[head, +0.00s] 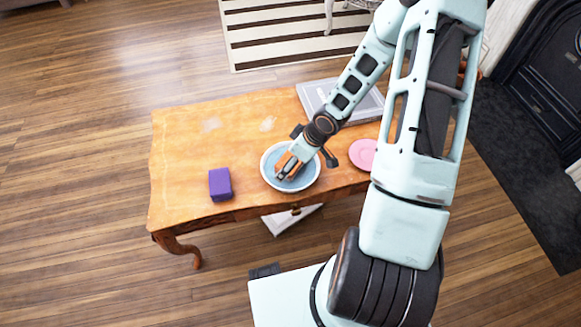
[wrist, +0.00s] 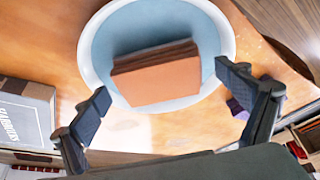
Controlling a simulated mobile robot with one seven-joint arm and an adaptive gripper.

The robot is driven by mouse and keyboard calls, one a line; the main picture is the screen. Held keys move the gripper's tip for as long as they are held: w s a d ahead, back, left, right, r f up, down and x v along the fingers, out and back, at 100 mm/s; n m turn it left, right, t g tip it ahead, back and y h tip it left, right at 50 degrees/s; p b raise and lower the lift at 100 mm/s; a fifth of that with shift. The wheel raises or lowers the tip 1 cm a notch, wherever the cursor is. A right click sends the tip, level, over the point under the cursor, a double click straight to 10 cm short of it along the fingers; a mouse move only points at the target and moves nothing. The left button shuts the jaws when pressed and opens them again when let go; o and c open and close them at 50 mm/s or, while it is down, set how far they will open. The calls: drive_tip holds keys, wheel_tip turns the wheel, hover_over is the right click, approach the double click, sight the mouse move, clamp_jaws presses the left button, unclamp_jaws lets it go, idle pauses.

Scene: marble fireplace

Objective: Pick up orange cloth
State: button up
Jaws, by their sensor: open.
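The orange cloth (wrist: 157,82) looks like a folded block with layered edges. It lies inside a round bowl (wrist: 88,62) with a white rim and blue-grey inside. The bowl stands near the table's front edge in the head view (head: 265,172). My gripper (wrist: 163,88) is open, with one finger on each side of the cloth in the wrist view and a gap on both sides. In the head view my gripper (head: 287,170) is over the bowl and hides much of its inside. I cannot tell its exact height above the cloth.
The wooden table (head: 185,135) also holds a purple box (head: 220,184) left of the bowl, a pink plate (head: 362,153) to its right, and a flat grey box (head: 315,97) behind. The table's back left is clear. A dark fireplace (head: 545,85) is far right.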

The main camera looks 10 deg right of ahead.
drive_tip(key=shift+w+a+f, duration=0.15)
drive_tip(key=shift+f, duration=0.3)
drive_tip(key=shift+r, duration=0.1)
drive_tip(key=c, duration=1.3)
drive_tip(key=shift+r+p, duration=0.35)
drive_tip(key=shift+r, duration=0.1)
wheel_tip(320, 180, up, 2)
drive_tip(key=shift+r+p, duration=0.1)
drive_tip(key=shift+p, duration=0.55)
drive_tip(key=s+r, duration=0.1)
drive_tip(key=s+r+p, duration=0.1)
drive_tip(key=r, duration=0.1)
drive_tip(key=s+r+p, duration=0.1)
drive_tip(key=s+r, duration=0.1)
drive_tip(key=shift+r, duration=0.2)
drive_tip(key=s+r+p, duration=0.4)
drive_tip(key=s+p, duration=0.6)
drive_tip(key=p, duration=0.2)
drive_tip(key=shift+r, duration=0.3)
